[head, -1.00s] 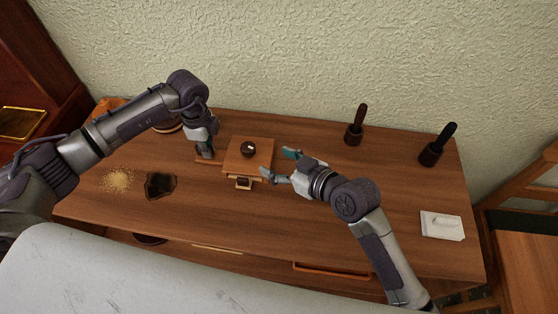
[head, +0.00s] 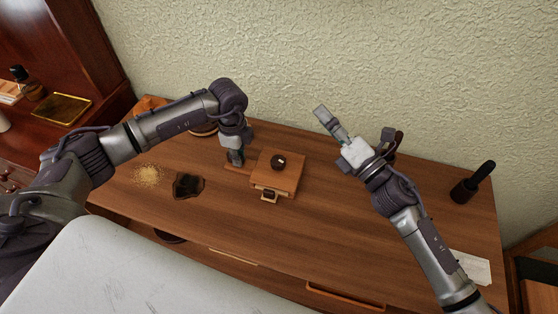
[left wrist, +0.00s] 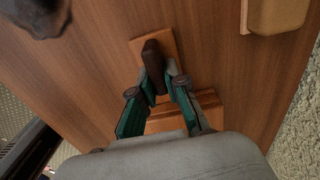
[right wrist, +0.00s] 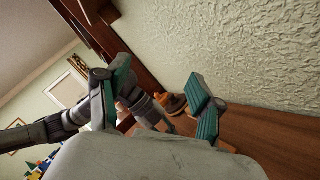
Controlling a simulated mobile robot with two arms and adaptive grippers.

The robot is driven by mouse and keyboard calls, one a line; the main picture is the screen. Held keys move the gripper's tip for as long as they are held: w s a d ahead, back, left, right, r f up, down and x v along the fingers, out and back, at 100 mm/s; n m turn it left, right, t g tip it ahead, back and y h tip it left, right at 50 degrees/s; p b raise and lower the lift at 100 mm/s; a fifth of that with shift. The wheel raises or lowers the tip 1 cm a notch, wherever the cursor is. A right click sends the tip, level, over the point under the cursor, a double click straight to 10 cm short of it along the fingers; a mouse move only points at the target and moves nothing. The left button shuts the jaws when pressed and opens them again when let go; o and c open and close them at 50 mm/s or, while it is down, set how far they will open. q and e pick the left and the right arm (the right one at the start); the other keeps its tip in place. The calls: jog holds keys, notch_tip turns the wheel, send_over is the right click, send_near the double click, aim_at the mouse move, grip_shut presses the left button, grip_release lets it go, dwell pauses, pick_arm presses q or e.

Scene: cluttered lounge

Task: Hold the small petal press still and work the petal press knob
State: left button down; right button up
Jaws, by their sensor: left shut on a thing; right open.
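The small petal press (head: 288,178) is a square brown wooden block on the table, with a dark round knob (head: 278,162) on top and a small fitting at its front. My left gripper (head: 236,157) is at the press's left side, shut on a dark upright grip that stands on a thin wooden plate. In the left wrist view the grip (left wrist: 152,58) rises between the fingers and the wooden plate (left wrist: 139,45) lies beneath. My right gripper (head: 356,122) is open and empty, right of and behind the press, apart from the knob. Its spread fingers show in the right wrist view (right wrist: 163,95).
A dark-handled tool (head: 472,183) stands at the right; another is partly hidden behind my right gripper. A white pad (head: 472,266) is at right. The table right of the press is clear.

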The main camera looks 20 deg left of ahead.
notch_tip(320, 180, down, 4)
jog(key=s+a+n+g, duration=0.1)
jog(key=s+n+g, duration=0.2)
jog(key=n+g, duration=0.5)
jog(key=n+g+h, duration=0.1)
jog(key=n+h, duration=0.3)
jog(key=n, duration=0.5)
send_near(279, 159)
jog(key=x, duration=1)
jog(key=shift+f, duration=0.45)
jog(key=shift+c, duration=0.2)
jog(key=c, duration=1.1)
jog(key=shift+m, duration=0.3)
jog(key=shift+c, duration=0.2)
